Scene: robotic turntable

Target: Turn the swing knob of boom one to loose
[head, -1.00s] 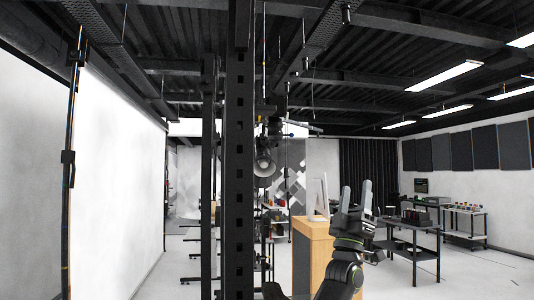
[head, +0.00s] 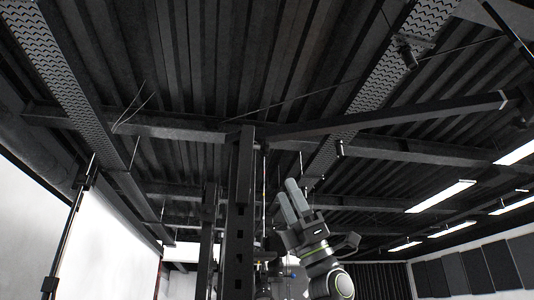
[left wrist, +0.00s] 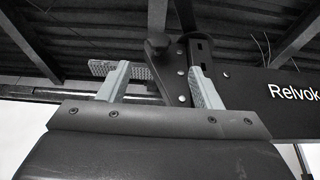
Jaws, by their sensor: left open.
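A dark knob with a rounded head and short arm (left wrist: 157,45) shows in the left wrist view, beside an upright bracket with bolts. It appears between and beyond my left gripper's fingertips (left wrist: 160,66); I cannot tell whether they touch it. A black boom lettered "Relvok" (left wrist: 288,90) runs right from the bracket. In the head view my left gripper (head: 287,189) is open and points up, just right of a black upright post (head: 240,210). A long dark boom (head: 400,118) runs right from the post's top. The knob cannot be made out there. My right gripper is not in view.
Dark ceiling beams and perforated trays (head: 375,75) fill the upper head view. A thin stand (head: 70,230) is at the left by a white wall. Lit ceiling lamps (head: 440,196) and dark wall panels (head: 470,272) are at the right.

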